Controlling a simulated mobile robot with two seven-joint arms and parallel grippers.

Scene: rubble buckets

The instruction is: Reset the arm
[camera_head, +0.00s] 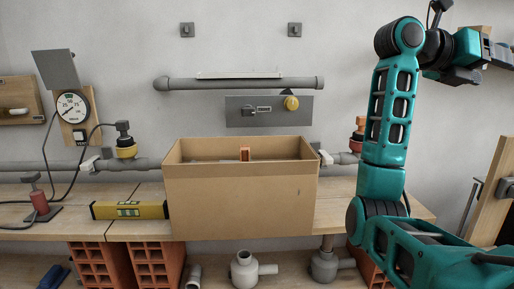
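My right arm is teal and black. It rises from the lower right corner, bends at the top, and its wrist end points to the right edge of the head view. My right gripper (496,53) is high up at that edge, partly cut off, and I cannot tell whether it is open or shut. My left arm and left gripper are not in view.
An open cardboard box (240,202) stands on the wooden bench (138,230), with a reddish block (245,153) showing inside. A yellow spirit level (130,210) lies left of it. A pressure gauge (72,106) hangs on the wall. A wooden board (494,192) leans at right.

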